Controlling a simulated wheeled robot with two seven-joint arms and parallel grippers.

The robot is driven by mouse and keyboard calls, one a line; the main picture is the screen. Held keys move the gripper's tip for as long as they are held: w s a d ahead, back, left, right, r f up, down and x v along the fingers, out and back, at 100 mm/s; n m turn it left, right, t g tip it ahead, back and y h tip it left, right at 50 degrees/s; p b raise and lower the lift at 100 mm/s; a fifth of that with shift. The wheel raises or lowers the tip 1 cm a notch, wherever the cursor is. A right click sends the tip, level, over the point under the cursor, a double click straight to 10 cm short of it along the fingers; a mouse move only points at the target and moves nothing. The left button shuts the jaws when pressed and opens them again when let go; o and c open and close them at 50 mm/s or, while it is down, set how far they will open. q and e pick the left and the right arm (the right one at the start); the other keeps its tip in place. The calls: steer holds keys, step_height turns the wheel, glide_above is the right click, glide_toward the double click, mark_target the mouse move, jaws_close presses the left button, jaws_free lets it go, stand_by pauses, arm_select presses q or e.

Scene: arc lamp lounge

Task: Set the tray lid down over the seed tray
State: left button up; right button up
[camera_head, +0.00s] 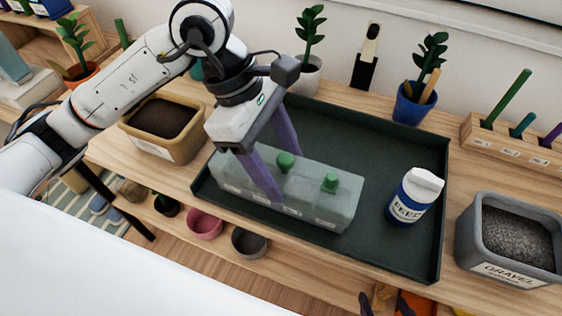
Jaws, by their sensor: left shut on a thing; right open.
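The tray lid (338,201) is a long, pale translucent box with two green knobs on top. It is at the left front of a dark green work tray (395,153). My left gripper (279,178) reaches down from above, its purple fingers across the lid's front and back sides, shut on it. The back fingertip is hidden behind the lid. Pale labels show along the low front edge. I cannot tell the seed tray apart from the lid, or whether the lid rests on it. My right gripper is not in view.
A gravel bin (508,238) is at the far right, a tan soil bin (161,127) at the left. Potted plants (413,100) line the back. The dark tray is bare behind the bottle.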

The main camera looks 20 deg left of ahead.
arm_select(q)
steer(key=shift+f+b, duration=0.3)
steer(key=shift+b, duration=0.2)
arm_select(e)
steer(key=shift+f, duration=0.55)
arm_select(q)
steer(key=o, duration=1.3)
steer(key=shift+w+a+r, duration=0.1)
steer(key=shift+a+r, duration=0.15)
steer(key=shift+r, duration=0.4)
steer(key=v, duration=0.9)
arm_select(e)
steer(key=shift+w+a+r, duration=0.1)
steer(key=shift+a+r, duration=0.1)
steer(key=shift+r, duration=0.25)
steer(key=shift+w+a+r, duration=0.1)
steer(key=shift+a+r, duration=0.1)
steer(key=shift+r, duration=0.2)
